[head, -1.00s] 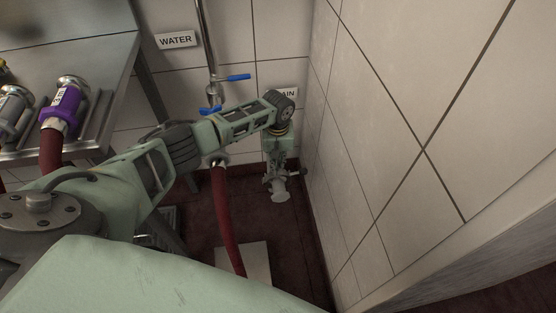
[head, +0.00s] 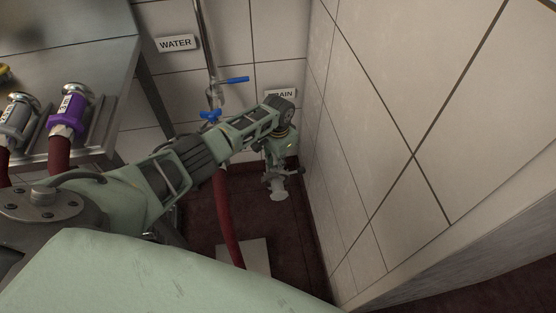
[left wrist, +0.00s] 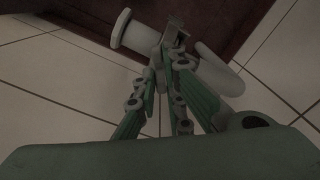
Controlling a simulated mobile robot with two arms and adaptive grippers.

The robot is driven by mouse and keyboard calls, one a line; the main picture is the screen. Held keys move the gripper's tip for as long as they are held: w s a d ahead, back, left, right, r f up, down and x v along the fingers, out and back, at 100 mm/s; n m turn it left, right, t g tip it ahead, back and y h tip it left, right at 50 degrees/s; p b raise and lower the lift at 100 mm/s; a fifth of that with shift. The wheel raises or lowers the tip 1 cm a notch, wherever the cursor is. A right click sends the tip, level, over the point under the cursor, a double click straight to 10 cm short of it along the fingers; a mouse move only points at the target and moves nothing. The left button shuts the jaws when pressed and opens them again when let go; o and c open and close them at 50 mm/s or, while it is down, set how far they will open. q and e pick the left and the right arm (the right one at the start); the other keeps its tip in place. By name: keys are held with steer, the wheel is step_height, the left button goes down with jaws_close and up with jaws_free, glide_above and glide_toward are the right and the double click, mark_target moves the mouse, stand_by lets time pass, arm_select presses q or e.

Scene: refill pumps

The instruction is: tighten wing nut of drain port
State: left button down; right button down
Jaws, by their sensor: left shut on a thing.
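The drain port (head: 279,193) is a pale pipe stub low in the corner, below the partly covered DRAIN sign. In the left wrist view the pale flanged pipe (left wrist: 122,30) sticks out to the upper left, with a curved pipe (left wrist: 218,72) on the right. My left gripper (head: 275,177) points down at the port, its fingers closed at the clamp. In the left wrist view the fingertips (left wrist: 172,52) are shut around a small metal piece, the wing nut (left wrist: 179,36); it is dark and mostly hidden by the fingers. My right gripper is not in view.
The tiled wall (head: 375,140) stands close on the right of the gripper. A red hose (head: 226,215) hangs below the blue-handled water valve (head: 211,115), left of the port. A steel table (head: 100,60) with purple (head: 68,108) and grey (head: 17,118) hose couplings is at the left.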

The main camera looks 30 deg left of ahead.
arm_select(q)
steer(key=m, duration=0.3)
steer(key=shift+d, duration=0.1)
steer(key=shift+m, duration=1)
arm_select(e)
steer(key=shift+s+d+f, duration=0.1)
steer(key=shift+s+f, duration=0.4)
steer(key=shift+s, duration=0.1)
arm_select(q)
steer(key=shift+m, duration=0.3)
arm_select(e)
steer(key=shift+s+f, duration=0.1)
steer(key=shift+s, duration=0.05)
arm_select(q)
steer(key=c, duration=1.8)
jaws_free()
steer(key=shift+c, duration=0.2)
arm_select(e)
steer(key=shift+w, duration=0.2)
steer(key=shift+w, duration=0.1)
